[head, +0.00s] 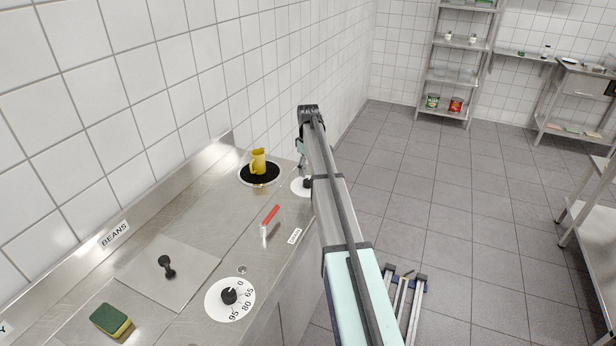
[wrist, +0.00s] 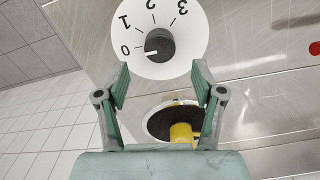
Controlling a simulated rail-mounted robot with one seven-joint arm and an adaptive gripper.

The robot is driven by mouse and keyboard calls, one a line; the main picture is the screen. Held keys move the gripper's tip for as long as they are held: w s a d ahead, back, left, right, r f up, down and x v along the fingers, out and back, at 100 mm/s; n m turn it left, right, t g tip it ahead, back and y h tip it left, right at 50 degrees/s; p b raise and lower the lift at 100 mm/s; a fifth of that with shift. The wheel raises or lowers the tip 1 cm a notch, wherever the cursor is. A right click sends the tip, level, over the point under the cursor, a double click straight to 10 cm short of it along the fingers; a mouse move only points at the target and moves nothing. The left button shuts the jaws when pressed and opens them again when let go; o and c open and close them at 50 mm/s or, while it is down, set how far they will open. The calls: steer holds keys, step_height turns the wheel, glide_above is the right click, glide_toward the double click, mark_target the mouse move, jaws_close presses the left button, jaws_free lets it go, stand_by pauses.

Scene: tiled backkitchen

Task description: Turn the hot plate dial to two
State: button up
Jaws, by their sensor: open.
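The hot plate dial is a black knob (wrist: 160,45) on a white disc (wrist: 188,22) marked 0, 1, 2 and 3. Its white pointer line points toward 0. In the head view the dial's white disc (head: 297,188) is partly hidden by my arm. The black round hot plate (head: 246,178) carries a yellow jug (head: 258,163), and its edge (wrist: 150,124) also shows in the wrist view. My gripper (wrist: 161,72) is open and empty. Its fingertips are spread below the knob in the wrist view, one to each side and apart from it.
A second dial (head: 229,297) with 0, 65, 80 and 95 sits nearer on the steel counter (head: 190,228). A red-handled tool (head: 270,215), a knobbed lid (head: 190,265) and a green-yellow sponge (head: 110,320) are on the counter. The tiled wall stands along its left.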

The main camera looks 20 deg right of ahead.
mark_target(308, 181)
steer(key=shift+f+p, duration=0.7)
steer(key=shift+f, duration=2.15)
steer(key=c, duration=1.1)
